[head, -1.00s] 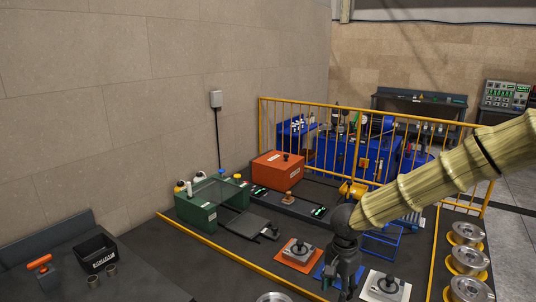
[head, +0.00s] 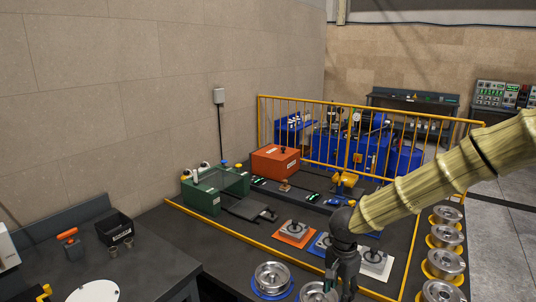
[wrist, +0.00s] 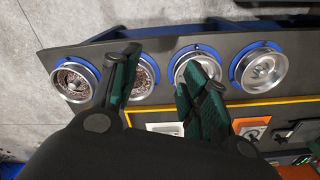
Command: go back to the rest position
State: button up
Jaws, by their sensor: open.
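My gripper (head: 338,284) hangs low at the end of my arm in the head view, over the front of the dark bench. In the wrist view my gripper (wrist: 163,88) has its two green-padded fingers spread apart, with nothing held between them. Below the fingers, metal pots on blue rings stand in a row; one pot (wrist: 262,70) is empty, and another (wrist: 76,80) holds brown granular material. The fingers partly cover the middle pots.
A yellow railing (head: 390,122) stands behind the bench with blue machinery beyond it. A green press-like fixture (head: 214,190), an orange box (head: 275,160) and a black bin (head: 115,229) are to the left. Metal pots on yellow rings (head: 443,262) line the right side.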

jog(key=s+d+f+n+t+h+b, duration=0.15)
jog(key=s+f, duration=0.25)
jog(key=f, duration=0.5)
jog(key=s+d+f+n+h+b, duration=0.15)
jog(key=s+f, duration=0.25)
jog(key=f, duration=0.5)
jog(key=s+d+f+n+b, duration=0.2)
jog(key=s+d+f, duration=0.15)
jog(key=f, duration=0.45)
jog(key=s+a+f+n+y+b, duration=0.1)
jog(key=s+f, duration=0.3)
jog(key=s, duration=0.3)
jog(key=s+a+f+n+g+y+b, duration=0.1)
jog(key=s+f, duration=0.3)
jog(key=s, duration=0.4)
jog(key=s+a+f+n+y+b, duration=0.1)
jog(key=s+f+n+b, duration=0.1)
jog(key=s+f, duration=0.3)
jog(key=s+n, duration=0.1)
jog(key=s, duration=0.1)
jog(key=shift+s+a, duration=0.3)
jog(key=shift+g, duration=0.25)
